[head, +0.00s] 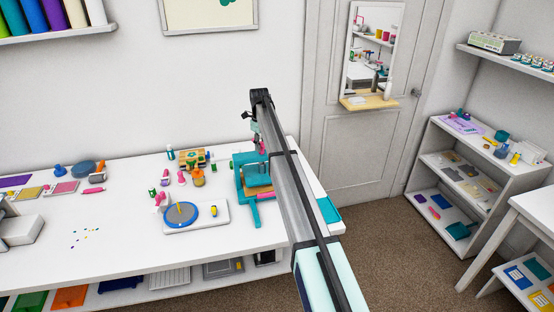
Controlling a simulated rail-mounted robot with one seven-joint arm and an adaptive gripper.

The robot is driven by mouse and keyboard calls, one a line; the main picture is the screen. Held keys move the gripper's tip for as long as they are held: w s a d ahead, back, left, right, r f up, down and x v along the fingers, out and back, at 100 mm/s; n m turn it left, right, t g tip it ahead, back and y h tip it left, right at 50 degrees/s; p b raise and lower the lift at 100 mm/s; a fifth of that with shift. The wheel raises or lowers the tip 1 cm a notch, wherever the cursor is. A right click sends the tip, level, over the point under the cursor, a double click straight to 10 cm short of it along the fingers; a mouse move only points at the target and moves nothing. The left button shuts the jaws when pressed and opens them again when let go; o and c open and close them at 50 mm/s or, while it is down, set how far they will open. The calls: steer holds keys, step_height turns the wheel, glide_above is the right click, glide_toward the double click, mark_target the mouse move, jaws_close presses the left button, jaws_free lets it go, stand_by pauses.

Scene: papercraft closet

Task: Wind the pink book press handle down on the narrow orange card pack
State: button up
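The teal book press (240,172) stands near the right end of the white table. A bit of its pink handle (262,147) shows at the top, just under my gripper (258,140). My gripper points down over the press, at the end of my arm. It is small and partly hidden, so I cannot tell whether its fingers are open, shut, or touching the handle. An orange-tan layer low in the press (259,191) may be the card pack. My arm passes close along the right of the press.
Left of the press are a blue round turntable (182,214) on a white board, a wooden organizer (191,160) and several small bottles. The white tabletop (120,235) has clear room at front left. A mirror (373,47) hangs on the door behind.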

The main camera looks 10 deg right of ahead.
steer(key=shift+r+p, duration=1.1)
steer(key=shift+r, duration=1.9)
steer(key=o, duration=0.4)
step_height(320, 180, up, 6)
steer(key=shift+p, duration=1)
